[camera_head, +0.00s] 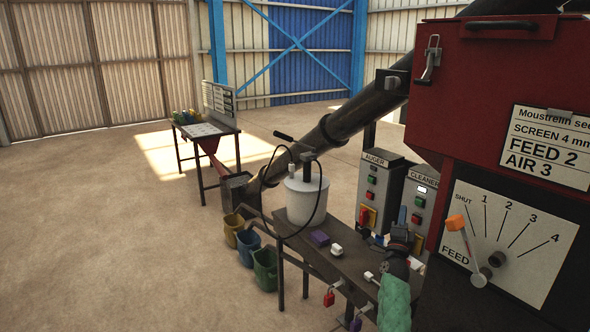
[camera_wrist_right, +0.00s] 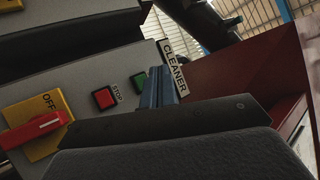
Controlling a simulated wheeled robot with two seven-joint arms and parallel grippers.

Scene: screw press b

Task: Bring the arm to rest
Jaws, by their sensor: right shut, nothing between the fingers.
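My right gripper (camera_head: 402,216) is in front of the cleaner panel (camera_head: 423,184), with its blue fingers shut and empty. In the right wrist view the blue fingers (camera_wrist_right: 157,88) stand close to the green button (camera_wrist_right: 140,80) under the CLEANER label. I cannot tell whether they touch the panel. The red STOP button (camera_wrist_right: 105,97) and a yellow OFF switch (camera_wrist_right: 40,125) with a red handle are to their left. My left gripper is not in view.
The red machine (camera_head: 490,90) with a feed dial rises at the right. Open floor (camera_head: 120,250) lies left.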

